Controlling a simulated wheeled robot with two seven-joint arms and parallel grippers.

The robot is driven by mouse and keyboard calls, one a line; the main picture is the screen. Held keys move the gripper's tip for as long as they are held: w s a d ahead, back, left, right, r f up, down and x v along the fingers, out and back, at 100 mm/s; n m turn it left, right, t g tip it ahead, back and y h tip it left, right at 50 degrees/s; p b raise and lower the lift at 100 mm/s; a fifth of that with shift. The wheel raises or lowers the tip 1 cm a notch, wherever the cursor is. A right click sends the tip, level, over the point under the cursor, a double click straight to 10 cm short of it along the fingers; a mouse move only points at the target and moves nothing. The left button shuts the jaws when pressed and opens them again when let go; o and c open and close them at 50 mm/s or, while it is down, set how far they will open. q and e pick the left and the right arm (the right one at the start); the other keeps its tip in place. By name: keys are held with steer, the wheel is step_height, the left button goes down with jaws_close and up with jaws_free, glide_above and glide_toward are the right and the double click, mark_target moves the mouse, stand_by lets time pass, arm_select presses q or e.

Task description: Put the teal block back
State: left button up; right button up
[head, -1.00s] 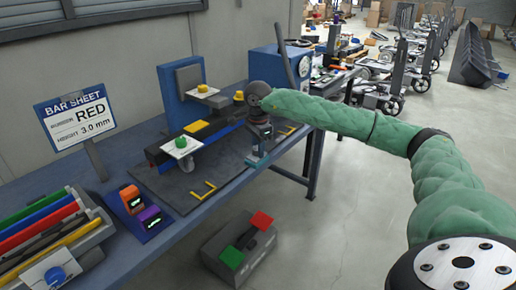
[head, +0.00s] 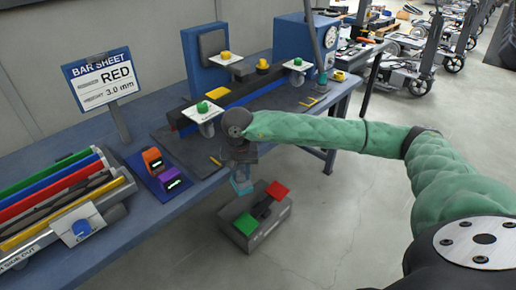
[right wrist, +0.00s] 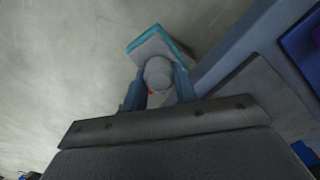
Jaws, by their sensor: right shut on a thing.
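The teal block (right wrist: 137,42) shows in the right wrist view as a plate with teal edges, a pale grey face and a round grey knob. My right gripper (right wrist: 161,82) is shut on this knob. In the head view my right gripper (head: 240,178) points down just off the table's front edge, with the teal block (head: 241,187) small and partly hidden at its tips. It appears above the floor, near a grey box (head: 238,238). My left gripper is not in view.
The grey box has a red pad (head: 277,190) and a green pad (head: 246,224). On the blue table (head: 115,235) are a dark mat with a long bar and knobbed white plates, orange and purple devices (head: 168,180), a rack of coloured bars (head: 60,200) and a RED 3.0 mm sign (head: 104,82).

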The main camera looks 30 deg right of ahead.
steer(key=s+a+f+n, duration=0.2)
steer(key=a+f+n, duration=0.2)
steer(key=a, duration=0.3)
steer(key=shift+s+a+f+n, duration=0.15)
steer(key=shift+s+a+n, duration=0.25)
steer(key=shift+n, duration=0.4)
